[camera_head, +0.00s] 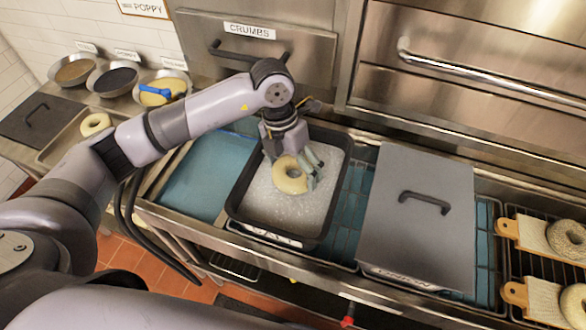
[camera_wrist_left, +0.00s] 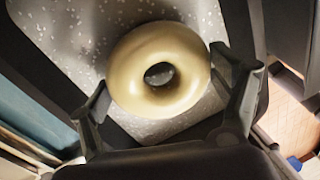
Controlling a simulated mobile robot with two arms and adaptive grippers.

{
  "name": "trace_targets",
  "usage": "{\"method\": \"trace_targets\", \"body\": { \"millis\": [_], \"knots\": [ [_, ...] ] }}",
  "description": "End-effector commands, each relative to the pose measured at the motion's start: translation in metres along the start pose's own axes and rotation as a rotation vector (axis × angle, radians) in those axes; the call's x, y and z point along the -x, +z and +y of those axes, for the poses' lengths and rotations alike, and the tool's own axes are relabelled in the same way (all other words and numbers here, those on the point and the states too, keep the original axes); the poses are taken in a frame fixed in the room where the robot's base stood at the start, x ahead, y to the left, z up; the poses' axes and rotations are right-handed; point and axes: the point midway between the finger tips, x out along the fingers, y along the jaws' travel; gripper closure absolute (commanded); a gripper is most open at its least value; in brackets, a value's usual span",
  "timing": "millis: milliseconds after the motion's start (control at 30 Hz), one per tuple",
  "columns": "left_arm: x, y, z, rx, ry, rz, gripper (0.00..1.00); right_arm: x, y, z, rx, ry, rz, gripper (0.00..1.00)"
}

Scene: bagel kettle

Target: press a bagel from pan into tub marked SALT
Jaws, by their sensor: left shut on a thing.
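A plain pale bagel (camera_head: 290,176) is held between the fingers of my left gripper (camera_head: 293,170), which points down over the SALT tub. The bagel's flat side faces down, and it also shows in the left wrist view (camera_wrist_left: 140,75). The black SALT tub (camera_head: 236,193) is open, with a bed of white grains (camera_head: 268,212). I cannot tell whether the bagel touches the salt. The metal pan (camera_head: 56,150) at the left, partly behind my left arm, holds another pale bagel (camera_head: 96,124). My right gripper is not in view.
A grey lidded tub (camera_head: 418,240) stands right of the SALT tub. Blue surface (camera_head: 198,180) lies bare to its left. Bowls with toppings (camera_head: 112,80) stand at the back left, one with a blue scoop (camera_head: 154,92). Wooden boards with bagels (camera_head: 540,300) lie far right.

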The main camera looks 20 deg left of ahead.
Motion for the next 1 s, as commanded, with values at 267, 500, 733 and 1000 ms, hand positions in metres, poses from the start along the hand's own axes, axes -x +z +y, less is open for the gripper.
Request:
{"method": "trace_targets", "body": {
  "millis": [267,500,733,1000],
  "knots": [
    [0.026,0.001,-0.005,0.001,0.001,-0.002,0.46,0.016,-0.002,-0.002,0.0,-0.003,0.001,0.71],
    [0.044,0.0,-0.008,0.0,0.001,-0.001,0.46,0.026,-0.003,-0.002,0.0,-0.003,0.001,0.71],
    [0.063,0.001,-0.012,-0.001,0.001,-0.003,0.46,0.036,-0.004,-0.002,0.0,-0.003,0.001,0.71],
    [0.083,0.0,-0.016,0.0,0.001,-0.001,0.46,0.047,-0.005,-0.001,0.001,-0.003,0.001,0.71]
  ]
}}
